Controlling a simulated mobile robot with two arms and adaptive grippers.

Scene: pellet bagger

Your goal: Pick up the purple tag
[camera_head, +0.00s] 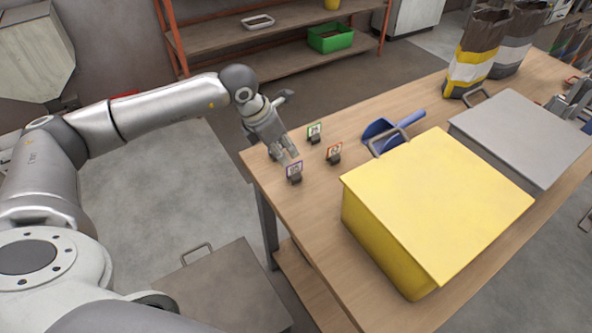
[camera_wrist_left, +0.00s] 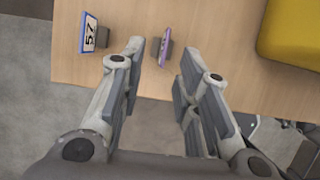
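The purple tag (camera_head: 294,171) stands in a small dark holder near the table's left corner. It also shows in the left wrist view (camera_wrist_left: 166,47), seen nearly edge-on. My left gripper (camera_head: 285,157) is over that corner, just beside the purple tag in the head view. In the left wrist view the left gripper (camera_wrist_left: 162,57) is open and empty, its fingers apart, with the purple tag ahead of the gap between the tips. Contact cannot be told. My right gripper is not in view.
An orange tag (camera_head: 333,153) and a green tag (camera_head: 314,132) stand close by. A blue-framed tag (camera_wrist_left: 89,33) shows in the wrist view. A blue scoop (camera_head: 390,128) and a yellow bin (camera_head: 435,195) are to the right on the wooden table (camera_head: 300,205).

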